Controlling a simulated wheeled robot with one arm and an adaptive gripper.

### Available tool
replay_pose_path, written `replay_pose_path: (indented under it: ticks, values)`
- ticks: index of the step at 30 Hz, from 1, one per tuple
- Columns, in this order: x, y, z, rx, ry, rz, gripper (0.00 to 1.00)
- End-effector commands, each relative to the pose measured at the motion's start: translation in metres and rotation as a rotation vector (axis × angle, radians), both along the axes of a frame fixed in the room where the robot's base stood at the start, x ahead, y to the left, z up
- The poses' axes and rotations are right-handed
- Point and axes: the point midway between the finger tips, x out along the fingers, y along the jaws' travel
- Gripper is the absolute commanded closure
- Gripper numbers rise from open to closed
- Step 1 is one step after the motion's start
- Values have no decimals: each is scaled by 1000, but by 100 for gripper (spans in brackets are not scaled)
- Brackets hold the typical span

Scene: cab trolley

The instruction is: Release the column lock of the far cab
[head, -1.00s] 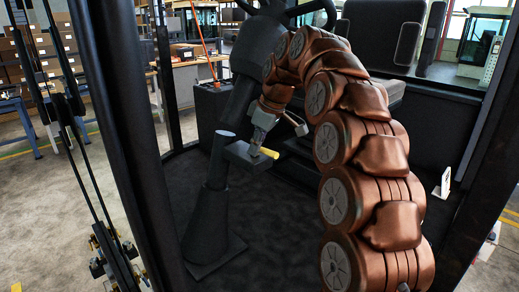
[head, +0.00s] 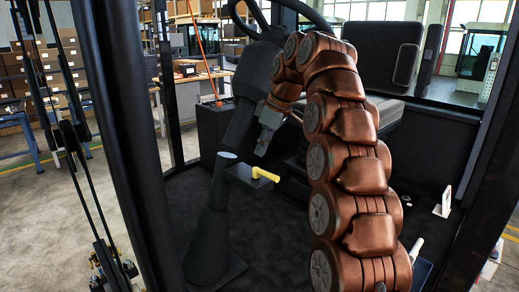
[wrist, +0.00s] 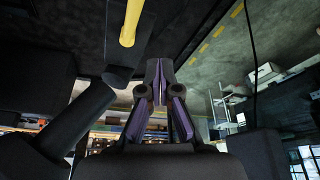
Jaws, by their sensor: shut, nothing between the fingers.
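A yellow lever (head: 265,174) sticks out to the right from a dark block (head: 243,178) on the side of the dark steering column (head: 213,205) inside a cab. My gripper (head: 262,152) is shut and empty, just above the lever in the head view, with a small gap between them. In the wrist view the yellow lever (wrist: 131,22) runs down into the dark block (wrist: 122,52), left of my shut fingertips (wrist: 158,66). They appear apart there too. The steering wheel (head: 316,18) is partly hidden by my arm. The pictures do not show which cab counts as the far one.
A dark cab post (head: 118,130) stands at the left and another (head: 490,165) at the right. A black seat back (head: 381,52) is behind my arm. The dark cab floor (head: 270,250) around the column's foot looks clear. Another cab (head: 482,45) stands in the background.

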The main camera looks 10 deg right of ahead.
Motion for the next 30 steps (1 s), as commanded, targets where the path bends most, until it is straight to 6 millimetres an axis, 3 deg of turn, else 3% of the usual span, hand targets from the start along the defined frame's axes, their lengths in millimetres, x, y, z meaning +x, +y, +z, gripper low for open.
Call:
replay_pose_path:
  ticks: [3,9,24,30]
  values:
    - [2,-4,15,0,0,-1,100]
    - [4,-7,24,1,-1,0,100]
    - [4,-8,24,1,1,-1,100]
    - [-9,-4,24,6,28,-31,100]
